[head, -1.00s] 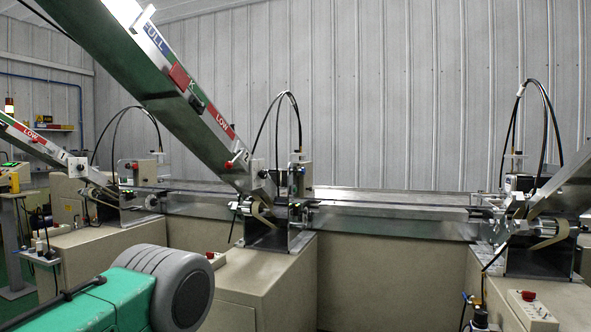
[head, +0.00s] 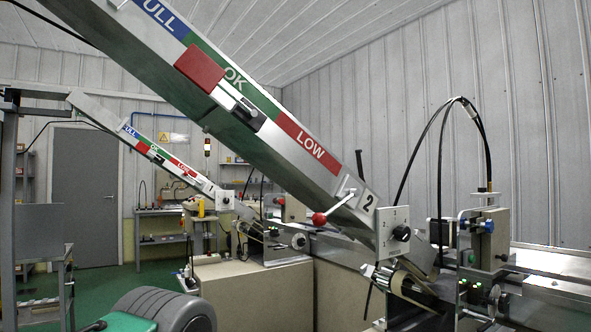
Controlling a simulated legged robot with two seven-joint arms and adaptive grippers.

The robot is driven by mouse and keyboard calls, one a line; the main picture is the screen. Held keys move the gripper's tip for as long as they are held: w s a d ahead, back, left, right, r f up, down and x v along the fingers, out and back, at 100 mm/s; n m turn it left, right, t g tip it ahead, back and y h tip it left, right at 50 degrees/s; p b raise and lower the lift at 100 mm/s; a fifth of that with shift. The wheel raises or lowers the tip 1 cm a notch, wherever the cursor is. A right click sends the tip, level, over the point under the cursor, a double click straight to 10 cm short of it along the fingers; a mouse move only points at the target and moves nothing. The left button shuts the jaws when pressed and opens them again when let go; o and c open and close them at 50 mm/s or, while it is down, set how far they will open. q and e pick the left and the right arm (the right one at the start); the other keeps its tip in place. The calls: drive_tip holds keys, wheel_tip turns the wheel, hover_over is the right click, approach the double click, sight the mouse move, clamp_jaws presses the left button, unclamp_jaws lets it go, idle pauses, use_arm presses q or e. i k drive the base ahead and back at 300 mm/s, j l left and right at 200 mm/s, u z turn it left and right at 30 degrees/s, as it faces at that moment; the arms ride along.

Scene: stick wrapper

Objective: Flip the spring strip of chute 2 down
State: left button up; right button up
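Chute 2 (head: 290,125) slopes down from upper left to right, large and close, with blue, green and red FULL/OK/LOW bands. A "2" plate (head: 369,204) and a red-knobbed lever (head: 319,218) are near its lower end. A red block (head: 200,68) with a black-and-metal fitting sits along its side. A beige curved strip (head: 412,288) shows below the chute's mouth, by a ribbed metal roller. I cannot tell for certain which part is the spring strip or whether it is up or down. Neither gripper is in view.
Chute 1 (head: 150,150) stands farther back at left, over its own beige cabinet. A metal bracket with a blue knob (head: 487,226) and black hoses stands right of chute 2's mouth. A grey rack (head: 40,235) is at far left. Green floor shows at left.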

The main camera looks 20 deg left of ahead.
sight(360, 164)
drive_tip(key=i+l+u, duration=0.45)
drive_tip(key=l, duration=0.2)
drive_tip(key=i+l+u, duration=0.1)
drive_tip(key=l+u, duration=0.15)
drive_tip(key=i+l+u, duration=0.25)
drive_tip(key=l, duration=0.25)
drive_tip(key=l+u, duration=0.2)
drive_tip(key=l, duration=0.2)
